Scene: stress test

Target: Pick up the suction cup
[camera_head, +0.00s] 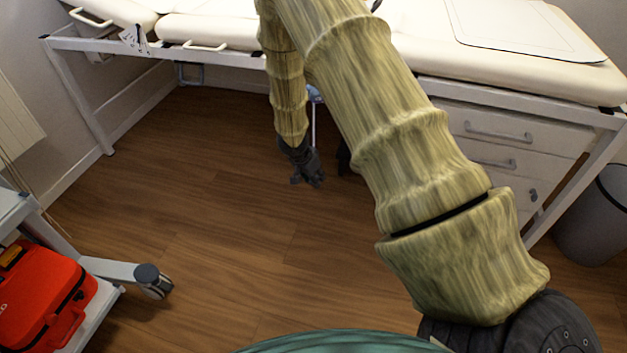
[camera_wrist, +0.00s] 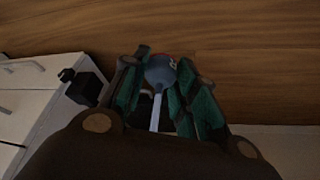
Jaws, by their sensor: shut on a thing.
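The suction cup appears in the wrist view as a rounded grey-blue cup (camera_wrist: 160,72) with a pale thin stick running from it toward the camera. It sits between the teal-padded fingers of my gripper (camera_wrist: 163,88), which are shut on it. A small red patch shows at the cup's far edge. In the head view my dark gripper (camera_head: 306,170) hangs low over the wooden floor, left of centre. A light-blue piece with a thin pale stick (camera_head: 314,122) shows just above it, partly behind my arm; the cup itself cannot be made out there.
A cream examination couch (camera_head: 510,75) on a white frame spans the back, with white drawers (camera_head: 510,145) below at right. A grey bin (camera_head: 597,220) stands at far right. A trolley with a red case (camera_head: 45,300) is at lower left. The floor between is clear.

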